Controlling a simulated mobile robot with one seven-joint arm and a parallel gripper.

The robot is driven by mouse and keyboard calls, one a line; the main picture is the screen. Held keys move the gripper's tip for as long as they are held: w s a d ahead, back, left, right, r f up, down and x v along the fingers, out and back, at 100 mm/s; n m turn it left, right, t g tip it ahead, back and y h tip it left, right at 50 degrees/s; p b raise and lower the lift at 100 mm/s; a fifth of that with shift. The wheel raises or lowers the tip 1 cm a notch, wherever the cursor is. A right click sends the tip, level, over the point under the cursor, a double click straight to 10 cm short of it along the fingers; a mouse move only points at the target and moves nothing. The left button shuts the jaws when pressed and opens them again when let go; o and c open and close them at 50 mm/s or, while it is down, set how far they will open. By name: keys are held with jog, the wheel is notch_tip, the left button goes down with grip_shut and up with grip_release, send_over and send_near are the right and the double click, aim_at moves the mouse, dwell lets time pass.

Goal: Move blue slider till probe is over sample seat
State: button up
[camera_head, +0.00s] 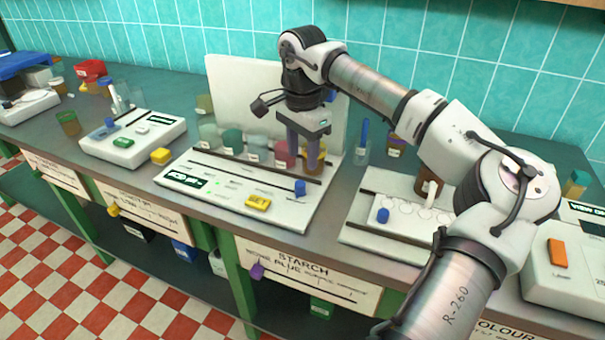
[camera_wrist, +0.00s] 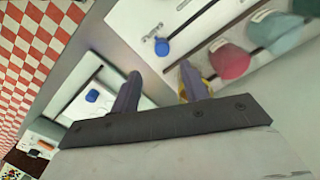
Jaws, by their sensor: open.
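A blue slider knob (camera_head: 300,188) stands at the right end of a slot on the middle white panel, and also shows in the wrist view (camera_wrist: 162,46). A second blue knob (camera_head: 383,215) stands on the panel to the right, beside a row of pale round marks; it shows in the wrist view too (camera_wrist: 92,95). My gripper (camera_head: 303,160) is open and empty above the right end of the middle panel, near the jars; its two fingers also show in the wrist view (camera_wrist: 160,75). I cannot clearly make out the probe or the sample seat; my arm hides part of the right panel.
Coloured jars, among them a pink one (camera_wrist: 230,60) and a teal one (camera_wrist: 277,32), stand behind the first knob. A yellow SET button (camera_head: 257,202) lies left of it. A clear glass (camera_head: 362,150) stands right of my gripper. Bare counter separates the panels.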

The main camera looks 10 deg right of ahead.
notch_tip(320, 180, up, 6)
jog(key=shift+f, duration=0.25)
